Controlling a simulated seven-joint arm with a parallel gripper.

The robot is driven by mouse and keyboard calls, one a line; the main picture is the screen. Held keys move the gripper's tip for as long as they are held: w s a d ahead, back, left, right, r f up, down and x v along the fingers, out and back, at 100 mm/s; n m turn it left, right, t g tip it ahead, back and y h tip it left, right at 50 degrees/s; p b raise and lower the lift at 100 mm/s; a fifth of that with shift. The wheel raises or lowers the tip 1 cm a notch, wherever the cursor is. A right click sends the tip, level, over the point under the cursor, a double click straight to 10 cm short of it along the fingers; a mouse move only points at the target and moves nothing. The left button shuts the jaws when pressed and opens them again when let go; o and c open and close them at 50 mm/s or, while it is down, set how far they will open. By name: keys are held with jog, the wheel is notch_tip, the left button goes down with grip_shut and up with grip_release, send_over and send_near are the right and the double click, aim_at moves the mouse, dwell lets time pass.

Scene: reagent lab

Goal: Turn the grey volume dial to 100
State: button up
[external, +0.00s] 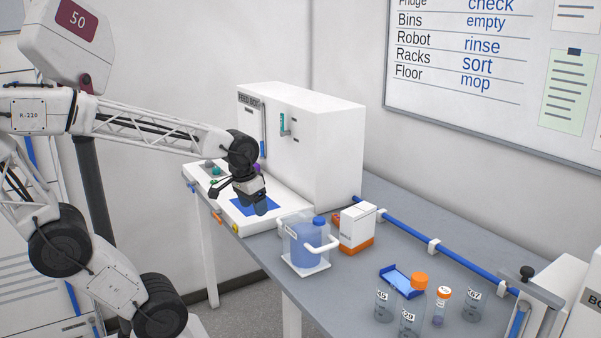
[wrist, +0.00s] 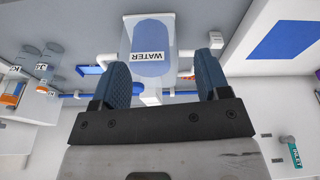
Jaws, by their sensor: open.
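A small grey knob (external: 209,163), which looks like the volume dial, is at the far left end of the white panel on the bench. It is small, and I cannot read its setting or any scale. My gripper (external: 258,206) hangs over the panel's blue patch, to the right of the grey knob and apart from it. In the wrist view my gripper (wrist: 163,80) has its two blue fingers wide apart with nothing held between them. The grey dial is not seen in the wrist view.
Teal knobs (external: 215,171) sit beside the grey one. A tall white box (external: 318,150) stands behind the white panel (external: 285,214). A water container (external: 308,240) stands right of my gripper; it also shows beyond the fingers in the wrist view (wrist: 152,35). Several bottles stand farther right.

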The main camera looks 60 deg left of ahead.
jog(key=w+a+r+n, duration=0.45)
jog(key=w+a, duration=0.25)
jog(key=w, duration=0.2)
jog(key=w+a+n+g, duration=0.1)
jog(key=w+a+n, duration=0.6)
jog(key=a, duration=0.7)
jog(key=w+a+n+g, duration=0.1)
jog(key=w+a+n, duration=0.55)
jog(key=a, duration=0.85)
jog(key=n, duration=1.4)
send_over(215, 135)
jog(key=shift+g, duration=0.3)
jog(key=f, duration=1.3)
jog(key=shift+d+f, duration=0.25)
jog(key=shift+f, duration=0.05)
jog(key=shift+f, duration=3.95)
